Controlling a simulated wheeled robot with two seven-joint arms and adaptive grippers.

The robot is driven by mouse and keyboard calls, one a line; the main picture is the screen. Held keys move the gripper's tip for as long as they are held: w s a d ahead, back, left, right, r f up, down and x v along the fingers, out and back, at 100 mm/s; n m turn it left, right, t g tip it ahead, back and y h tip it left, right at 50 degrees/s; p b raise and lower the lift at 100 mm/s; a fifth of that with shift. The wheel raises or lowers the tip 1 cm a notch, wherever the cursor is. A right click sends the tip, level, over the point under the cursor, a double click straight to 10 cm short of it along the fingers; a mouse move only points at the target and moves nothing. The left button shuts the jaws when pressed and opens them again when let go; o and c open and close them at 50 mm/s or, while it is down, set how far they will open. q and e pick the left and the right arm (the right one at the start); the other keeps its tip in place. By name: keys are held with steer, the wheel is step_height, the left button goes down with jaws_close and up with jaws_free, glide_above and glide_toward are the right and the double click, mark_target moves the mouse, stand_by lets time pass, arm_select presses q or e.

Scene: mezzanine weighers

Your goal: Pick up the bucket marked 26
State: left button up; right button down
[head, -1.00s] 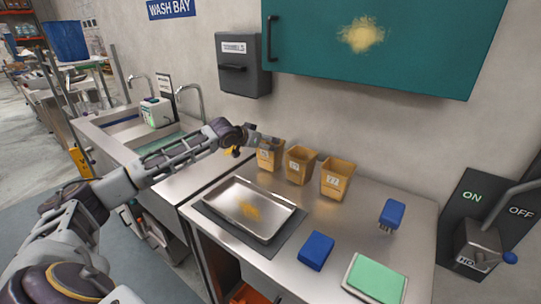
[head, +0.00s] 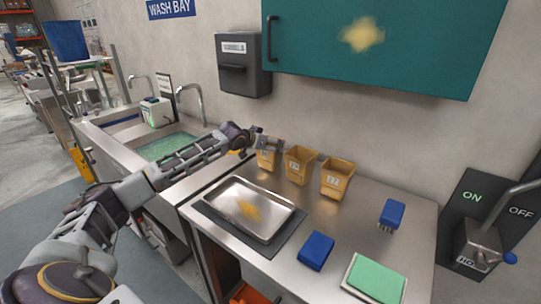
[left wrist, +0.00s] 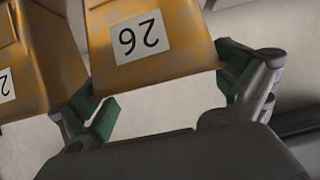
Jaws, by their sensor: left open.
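The bucket marked 26 is a tapered orange-yellow bucket with a white label, the leftmost of three on the steel counter in the head view (head: 266,160). In the left wrist view the bucket (left wrist: 185,35) shows its label, upside down, between the green finger pads. My left gripper (head: 262,144) is at this bucket in the head view and hides part of it. In the left wrist view the left gripper (left wrist: 165,95) is open, with one finger on each side of the bucket's near face. I cannot tell whether the pads touch it. My right gripper is not in view.
Close beside it stands a middle bucket (head: 299,166), then one marked 22 (head: 337,179). A steel tray (head: 248,209) lies in front. A blue block (head: 316,251), a blue brush (head: 392,214) and a green pad (head: 376,278) lie to the right. The sink (head: 165,147) is left.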

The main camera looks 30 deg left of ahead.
arm_select(q)
steer(key=c, duration=1.5)
steer(key=shift+r, duration=0.15)
